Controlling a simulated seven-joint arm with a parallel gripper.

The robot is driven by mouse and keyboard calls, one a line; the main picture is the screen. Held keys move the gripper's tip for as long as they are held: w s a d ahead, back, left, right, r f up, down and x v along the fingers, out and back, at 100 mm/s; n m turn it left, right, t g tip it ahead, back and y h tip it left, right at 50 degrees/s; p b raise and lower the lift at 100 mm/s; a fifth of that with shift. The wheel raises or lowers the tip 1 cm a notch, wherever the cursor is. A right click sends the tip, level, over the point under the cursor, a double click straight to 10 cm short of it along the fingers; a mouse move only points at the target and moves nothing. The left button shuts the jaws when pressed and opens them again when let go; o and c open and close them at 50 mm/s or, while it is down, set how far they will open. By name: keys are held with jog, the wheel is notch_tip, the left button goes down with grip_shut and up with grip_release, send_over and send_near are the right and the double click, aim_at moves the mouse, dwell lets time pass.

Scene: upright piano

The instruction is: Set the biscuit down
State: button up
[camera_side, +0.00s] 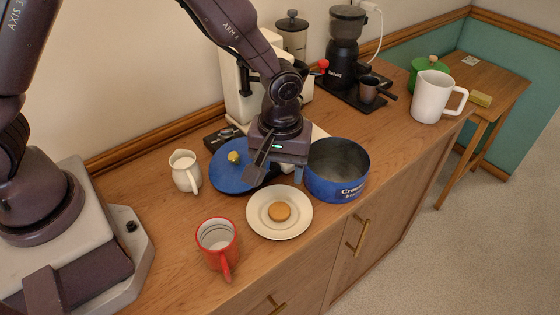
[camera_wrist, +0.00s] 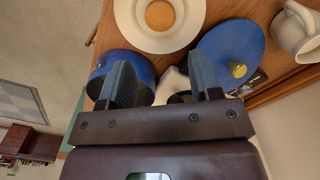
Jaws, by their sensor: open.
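The biscuit (camera_side: 279,211) is round and golden brown. It lies flat near the middle of a white saucer (camera_side: 259,224) on the wooden counter. In the wrist view the biscuit (camera_wrist: 159,15) and saucer (camera_wrist: 140,42) show at the top edge, beyond the fingertips. My gripper (camera_side: 281,178) is above the counter, behind the saucer in the side view, between the blue lid and the blue tin. Its two fingers (camera_wrist: 160,68) are spread apart with nothing between them, and they do not touch the biscuit.
A blue tin (camera_side: 337,188) stands open right of the saucer. A blue lid (camera_side: 228,181) with a gold knob lies behind left. A red mug (camera_side: 217,252) and a cream jug (camera_side: 186,174) stand to the left. A coffee machine and grinder (camera_side: 343,62) stand behind. The counter's front edge is near the saucer.

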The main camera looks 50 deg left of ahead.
jog(key=s+a+r+m+t, duration=0.1)
jog(key=s+a+r, duration=0.15)
jog(key=r, duration=0.45)
jog(key=s+a+r+m+t, duration=0.1)
jog(key=a+r+m, duration=0.15)
jog(key=r, duration=0.45)
jog(key=s+a+r+m+t, duration=0.3)
jog(key=s+a+r, duration=0.4)
jog(key=s, duration=0.5)
notch_tip(320, 180, up, 2)
jog(key=shift+s+a+r+m+t, duration=0.2)
jog(key=shift+a+m+t, duration=0.2)
jog(key=shift+m, duration=0.35)
